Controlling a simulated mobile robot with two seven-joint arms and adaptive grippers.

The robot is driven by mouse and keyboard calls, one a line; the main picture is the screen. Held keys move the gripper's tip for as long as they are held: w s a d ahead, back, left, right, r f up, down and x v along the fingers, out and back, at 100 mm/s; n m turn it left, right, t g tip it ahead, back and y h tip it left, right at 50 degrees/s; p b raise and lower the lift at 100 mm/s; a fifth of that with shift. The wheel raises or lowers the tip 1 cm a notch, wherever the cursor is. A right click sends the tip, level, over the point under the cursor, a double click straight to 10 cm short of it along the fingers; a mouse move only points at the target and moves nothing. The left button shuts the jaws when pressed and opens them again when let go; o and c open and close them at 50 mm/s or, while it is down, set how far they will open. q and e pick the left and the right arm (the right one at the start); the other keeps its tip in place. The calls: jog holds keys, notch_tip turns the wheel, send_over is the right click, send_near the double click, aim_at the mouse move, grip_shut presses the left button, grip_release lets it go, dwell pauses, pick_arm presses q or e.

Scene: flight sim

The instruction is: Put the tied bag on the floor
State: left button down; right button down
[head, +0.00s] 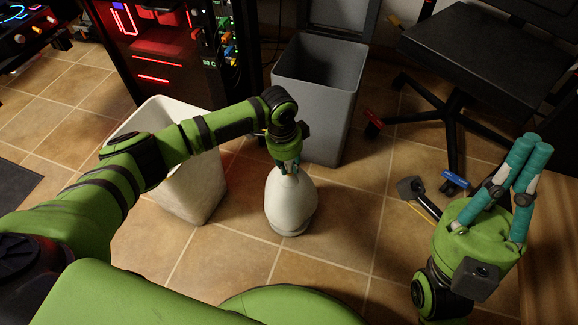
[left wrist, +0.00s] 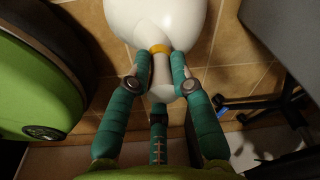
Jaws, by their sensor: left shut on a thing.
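The tied bag (head: 290,203) is white and full, with a narrow neck. It hangs or stands upright over the tiled floor, in the middle of the head view; I cannot tell whether its base touches the tiles. My left gripper (head: 287,168) is shut on the bag's neck from above.
A white bin (head: 190,190) stands left of the bag, partly behind my left arm. A grey open bin (head: 322,85) stands behind it. A black chair (head: 480,60), a blue-handled tool (head: 455,180) and a dark tool (head: 418,195) are at right. Floor tiles (head: 345,235) nearby are clear.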

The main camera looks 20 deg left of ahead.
pick_arm(q)
jog(key=shift+r, duration=0.2)
jog(key=shift+f, duration=0.2)
jog(key=c, duration=1.1)
grip_release()
